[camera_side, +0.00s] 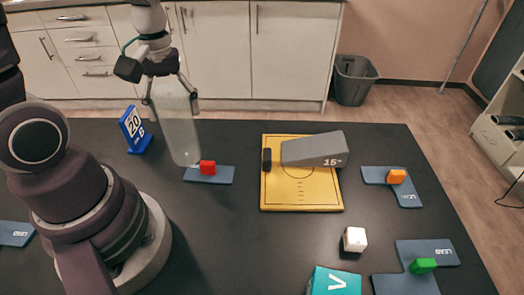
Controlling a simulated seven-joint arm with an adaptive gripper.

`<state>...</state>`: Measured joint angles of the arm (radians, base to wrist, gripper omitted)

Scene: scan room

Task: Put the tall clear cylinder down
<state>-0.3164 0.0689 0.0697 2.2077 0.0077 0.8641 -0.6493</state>
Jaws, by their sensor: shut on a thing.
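The tall clear cylinder (176,125) is see-through and pale, and leans slightly, with its lower end toward the right. My gripper (171,96) is shut on its upper part from above.
A blue "20" sign (133,128) stands close to the cylinder's left. A yellow board (300,195) with a grey "15°" wedge (314,149) lies right of centre. A white cube (355,239) and teal box (334,282) stand in front.

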